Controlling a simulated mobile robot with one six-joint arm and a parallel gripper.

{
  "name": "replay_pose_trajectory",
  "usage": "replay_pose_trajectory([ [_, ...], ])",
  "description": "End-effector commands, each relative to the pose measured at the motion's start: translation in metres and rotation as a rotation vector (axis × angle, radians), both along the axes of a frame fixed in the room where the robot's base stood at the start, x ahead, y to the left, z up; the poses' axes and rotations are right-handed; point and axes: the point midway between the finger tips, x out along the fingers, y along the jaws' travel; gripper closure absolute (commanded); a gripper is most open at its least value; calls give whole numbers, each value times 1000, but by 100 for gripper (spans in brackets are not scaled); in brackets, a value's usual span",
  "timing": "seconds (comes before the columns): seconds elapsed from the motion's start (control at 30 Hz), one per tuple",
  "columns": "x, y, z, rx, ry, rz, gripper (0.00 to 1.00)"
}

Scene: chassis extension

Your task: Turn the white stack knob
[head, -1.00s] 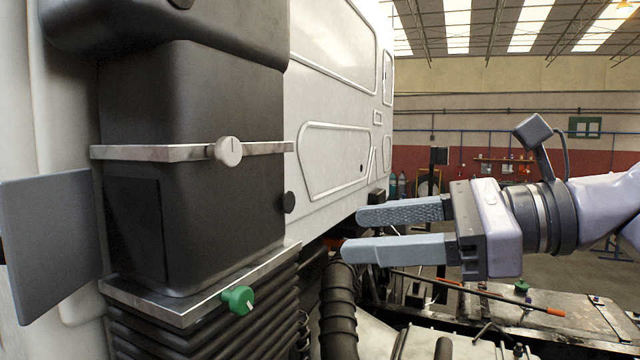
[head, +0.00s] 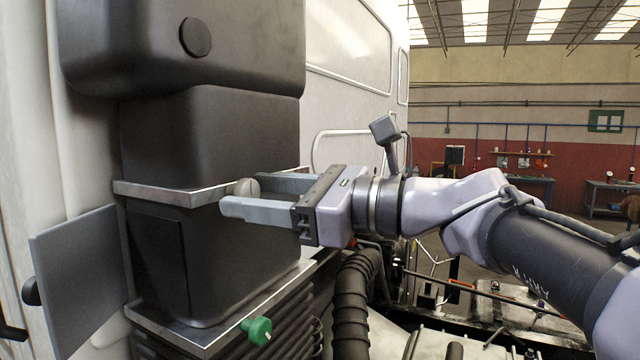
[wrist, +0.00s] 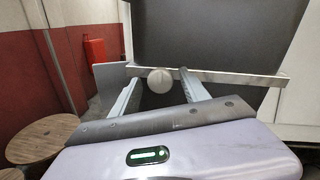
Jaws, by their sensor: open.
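The white stack knob (head: 247,188) sits on the upper metal band (head: 165,191) of the dark stack. In the head view its lower part is hidden behind a finger of my gripper (head: 262,196). The fingers are open, one on each side of the knob. I cannot tell whether either finger touches it.
A green knob (head: 257,330) sits on the lower metal ledge (head: 196,337). A flat grey panel (head: 80,280) stands out at the left of the stack. A ribbed black hose (head: 352,300) runs below my arm. The white cab wall (head: 345,60) is behind.

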Motion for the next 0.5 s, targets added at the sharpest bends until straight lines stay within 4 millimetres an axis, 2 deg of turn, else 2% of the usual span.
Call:
replay_pose_trajectory([
  [0.27,0,2,0,0,0,0,46],
  [0.5,0,2,0,0,-1,0,94],
])
